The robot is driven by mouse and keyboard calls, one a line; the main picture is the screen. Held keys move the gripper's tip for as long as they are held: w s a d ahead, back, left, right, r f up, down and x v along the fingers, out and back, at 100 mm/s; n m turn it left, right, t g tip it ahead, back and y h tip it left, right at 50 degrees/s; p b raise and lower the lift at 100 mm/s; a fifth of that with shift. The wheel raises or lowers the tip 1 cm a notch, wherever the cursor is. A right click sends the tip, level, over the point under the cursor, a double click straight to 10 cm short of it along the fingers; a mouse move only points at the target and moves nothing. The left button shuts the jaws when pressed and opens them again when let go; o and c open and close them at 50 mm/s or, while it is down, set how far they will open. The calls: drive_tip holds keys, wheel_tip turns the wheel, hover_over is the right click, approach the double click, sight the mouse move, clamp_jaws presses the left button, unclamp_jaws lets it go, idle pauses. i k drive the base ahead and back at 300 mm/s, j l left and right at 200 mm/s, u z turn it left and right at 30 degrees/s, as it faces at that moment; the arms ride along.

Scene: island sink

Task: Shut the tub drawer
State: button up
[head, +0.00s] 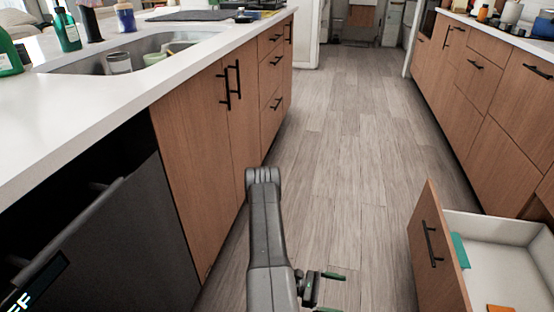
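An open drawer (440,250) with a wood front and a black bar handle (433,244) juts from the right-hand cabinets at the lower right. Its white interior (500,262) shows a teal item (459,250) by the front panel and an orange item (501,308) at the picture's bottom edge. The drawer's near part is cut off. I cannot tell whether either item is a tub. My gripper (332,292) is at the bottom centre, left of the drawer and apart from it. Its two green-tipped fingers are spread, with nothing seen between them.
A wood-floored aisle (345,140) runs clear ahead between the counters. The island with a sink (130,55) is on the left. Its dark dishwasher door (120,240) stands partly open at the lower left. Closed cabinets (470,85) line the right side beyond the drawer.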

sight(511, 261)
drive_tip(key=z, duration=1.75)
